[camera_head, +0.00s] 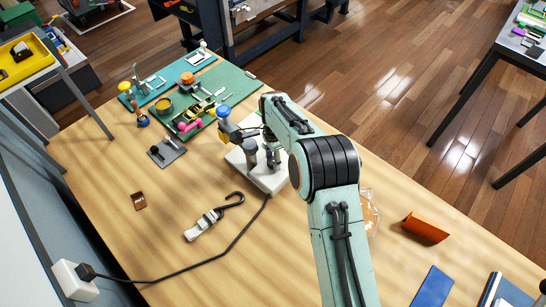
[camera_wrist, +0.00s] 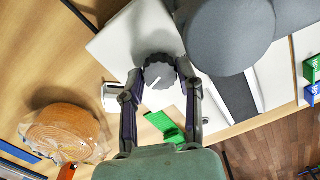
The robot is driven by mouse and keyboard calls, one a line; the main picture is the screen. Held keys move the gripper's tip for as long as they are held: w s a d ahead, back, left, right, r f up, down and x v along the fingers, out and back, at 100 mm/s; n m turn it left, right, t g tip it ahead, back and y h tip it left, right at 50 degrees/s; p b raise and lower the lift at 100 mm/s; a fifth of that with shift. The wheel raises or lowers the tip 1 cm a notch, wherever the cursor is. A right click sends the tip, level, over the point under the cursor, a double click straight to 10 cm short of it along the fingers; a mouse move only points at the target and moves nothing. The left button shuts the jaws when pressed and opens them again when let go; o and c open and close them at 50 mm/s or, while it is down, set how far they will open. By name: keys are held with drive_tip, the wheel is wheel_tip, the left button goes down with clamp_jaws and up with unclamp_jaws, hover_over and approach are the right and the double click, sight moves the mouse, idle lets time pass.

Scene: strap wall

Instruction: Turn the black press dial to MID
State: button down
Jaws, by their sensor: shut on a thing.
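The press dial (camera_wrist: 160,70) is a small dark grey knurled knob with a white pointer line in the wrist view. My gripper (camera_wrist: 162,76) is shut on it, one finger on each side. The line points toward the lower left of that view. The dial is on the pale base of the press (camera_wrist: 122,38), beside the large grey press body (camera_wrist: 228,30). A green label piece (camera_wrist: 164,124) shows between my fingers; I cannot read it. In the head view the press base (camera_head: 246,165) shows, but my arm hides the dial.
A black cable (camera_head: 240,232) runs from the press to a wall socket (camera_head: 75,280). A hooked strap buckle (camera_head: 207,222) lies in front of the press. A green mat (camera_head: 232,84) with several items lies behind.

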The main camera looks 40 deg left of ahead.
drive_tip(key=n, duration=0.4)
drive_tip(key=shift+n, duration=0.3)
drive_tip(key=n, duration=0.5)
drive_tip(key=shift+f+n, duration=0.1)
drive_tip(key=shift+n, duration=0.2)
drive_tip(key=n, duration=0.9)
drive_tip(key=c, duration=0.7)
unclamp_jaws()
